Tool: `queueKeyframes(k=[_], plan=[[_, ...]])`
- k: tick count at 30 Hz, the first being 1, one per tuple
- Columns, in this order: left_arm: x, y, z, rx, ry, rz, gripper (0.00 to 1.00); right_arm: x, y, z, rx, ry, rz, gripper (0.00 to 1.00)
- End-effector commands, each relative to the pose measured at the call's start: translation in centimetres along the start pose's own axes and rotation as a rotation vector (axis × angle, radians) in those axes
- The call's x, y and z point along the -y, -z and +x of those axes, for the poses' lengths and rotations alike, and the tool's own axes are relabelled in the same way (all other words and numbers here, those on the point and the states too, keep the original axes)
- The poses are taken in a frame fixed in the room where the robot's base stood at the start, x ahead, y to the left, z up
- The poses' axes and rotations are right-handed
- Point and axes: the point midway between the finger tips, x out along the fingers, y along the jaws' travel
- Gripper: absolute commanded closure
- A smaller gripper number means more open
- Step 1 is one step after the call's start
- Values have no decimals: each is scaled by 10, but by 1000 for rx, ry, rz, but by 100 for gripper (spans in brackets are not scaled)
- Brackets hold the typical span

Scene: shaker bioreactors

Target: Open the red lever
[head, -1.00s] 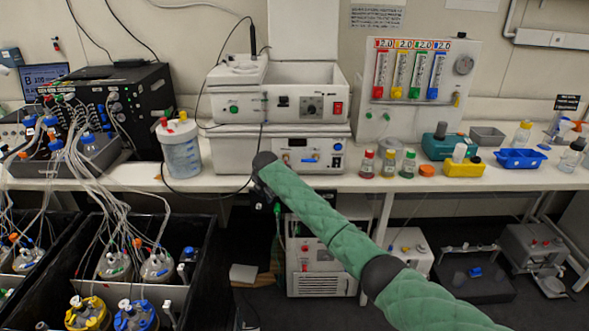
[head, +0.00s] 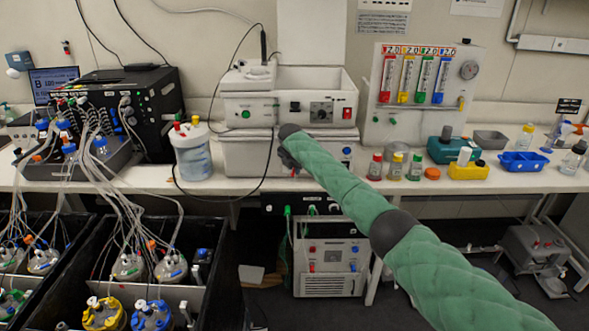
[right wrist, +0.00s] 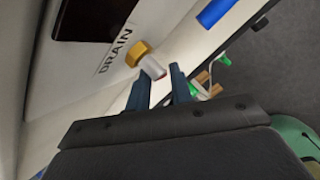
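In the right wrist view, a brass-coloured fitting (right wrist: 138,53) with a short silver stub (right wrist: 153,67) sticks out of the white panel beside the word DRAIN. A little red shows at the stub's end; I take it for part of the red lever, whose shape I cannot make out. My right gripper (right wrist: 160,80) is open, its two dark blue fingers apart, with the stub's end near the gap between the tips. I cannot tell whether they touch it. In the head view my right arm hides this spot on the lower white unit (head: 240,155). My left gripper is not in view.
Small coloured bottles (head: 396,166) stand to the right on the bench, and a white container (head: 192,155) to the left. A cabinet (head: 330,268) with red and blue knobs stands under the bench.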

Motion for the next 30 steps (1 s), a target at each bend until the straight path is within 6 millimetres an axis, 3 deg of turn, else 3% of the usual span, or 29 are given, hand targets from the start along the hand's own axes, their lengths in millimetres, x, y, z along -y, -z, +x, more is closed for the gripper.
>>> queueKeyframes(k=[7, 19, 23, 30], plan=[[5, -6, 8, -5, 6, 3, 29, 0, 0, 19, 0, 1, 0, 78], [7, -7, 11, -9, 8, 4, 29, 0, 0, 24, 0, 0, 0, 78], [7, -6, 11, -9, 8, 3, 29, 0, 0, 24, 0, 0, 0, 100], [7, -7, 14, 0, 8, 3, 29, 0, 0, 26, 17, 21, -14, 100]])
